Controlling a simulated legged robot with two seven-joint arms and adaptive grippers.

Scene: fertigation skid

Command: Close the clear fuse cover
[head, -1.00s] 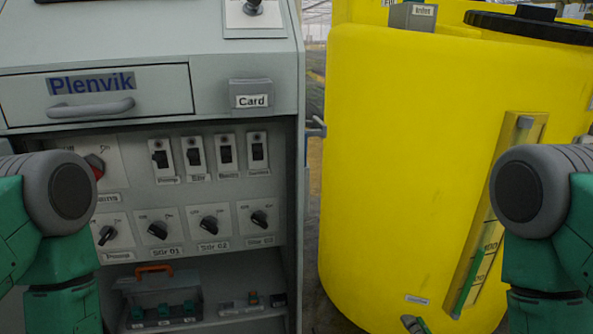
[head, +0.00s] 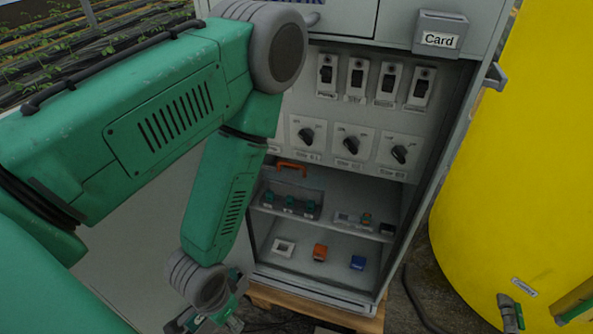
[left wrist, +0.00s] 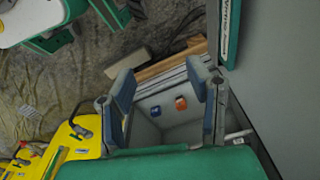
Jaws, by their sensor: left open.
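The clear fuse cover (head: 290,193), a smoky see-through panel with an orange handle (head: 291,168) along its top, is on the cabinet's upper open shelf. It appears raised, with the handle up behind a row of green fuses (head: 290,202). My left gripper (head: 215,318) is low at the cabinet's front left, below the fuse shelf and apart from the cover. The left wrist view shows its two fingers (left wrist: 162,82) spread with nothing between them. The cover cannot be made out there.
The lower shelf holds a white piece (head: 283,247), an orange block (head: 320,252) and a blue block (head: 357,262). Switches (head: 357,78) and knobs (head: 350,145) are above. A card holder (head: 440,35) juts out. A yellow tank (head: 510,170) stands right; a wooden pallet (head: 330,313) lies underneath.

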